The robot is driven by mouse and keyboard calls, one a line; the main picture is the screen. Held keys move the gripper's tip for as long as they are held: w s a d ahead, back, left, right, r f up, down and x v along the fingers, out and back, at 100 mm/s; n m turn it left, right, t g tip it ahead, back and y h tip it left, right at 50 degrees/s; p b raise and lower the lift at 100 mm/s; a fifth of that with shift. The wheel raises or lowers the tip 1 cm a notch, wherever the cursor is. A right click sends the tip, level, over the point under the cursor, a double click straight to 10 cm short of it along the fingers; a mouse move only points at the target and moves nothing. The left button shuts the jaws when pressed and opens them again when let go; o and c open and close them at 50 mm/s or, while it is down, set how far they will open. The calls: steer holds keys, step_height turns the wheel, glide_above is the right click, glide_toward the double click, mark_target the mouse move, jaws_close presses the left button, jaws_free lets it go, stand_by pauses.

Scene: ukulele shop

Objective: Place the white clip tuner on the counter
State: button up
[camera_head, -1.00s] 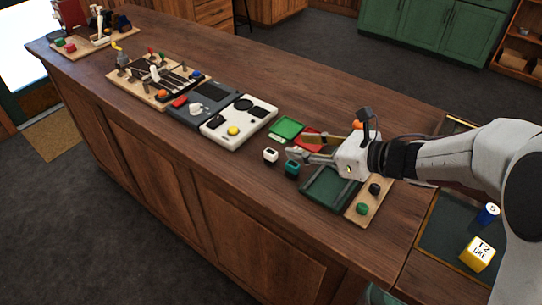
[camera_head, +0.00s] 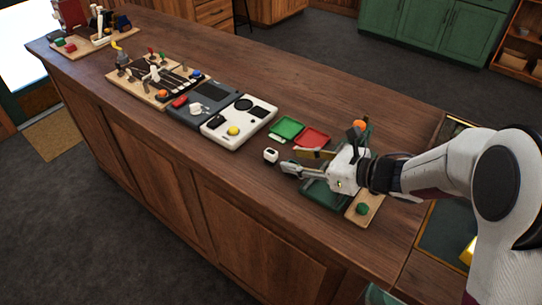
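The white clip tuner (camera_head: 270,155), a small white block with a dark face, appears to stand on the wooden counter (camera_head: 235,165), left of my gripper. My gripper (camera_head: 289,161) is low over the counter with its fingers spread apart. Its fingertips point left toward the white tuner, and a small gap seems to lie between them and it. Nothing can be seen held between the fingers. The small teal block beside the white tuner is now hidden, or nearly so, by the near finger.
A green tray (camera_head: 288,128) and a red tray (camera_head: 315,137) lie behind my gripper. A dark green tray (camera_head: 318,197) is below it, beside a wooden board with a green knob (camera_head: 362,208). A white device (camera_head: 238,122) stands left. The counter's front strip is clear.

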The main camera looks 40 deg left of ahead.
mark_target(276, 157)
steer(key=shift+x, duration=0.85)
steer(key=shift+s+a+f, duration=0.15)
steer(key=shift+a, duration=0.4)
steer(key=shift+s+a+f, duration=0.15)
steer(key=shift+a, duration=0.45)
steer(key=shift+s+a+f, duration=0.15)
steer(key=shift+a, duration=0.4)
steer(key=shift+x, duration=0.85)
steer(key=shift+c, duration=0.2)
jaws_close()
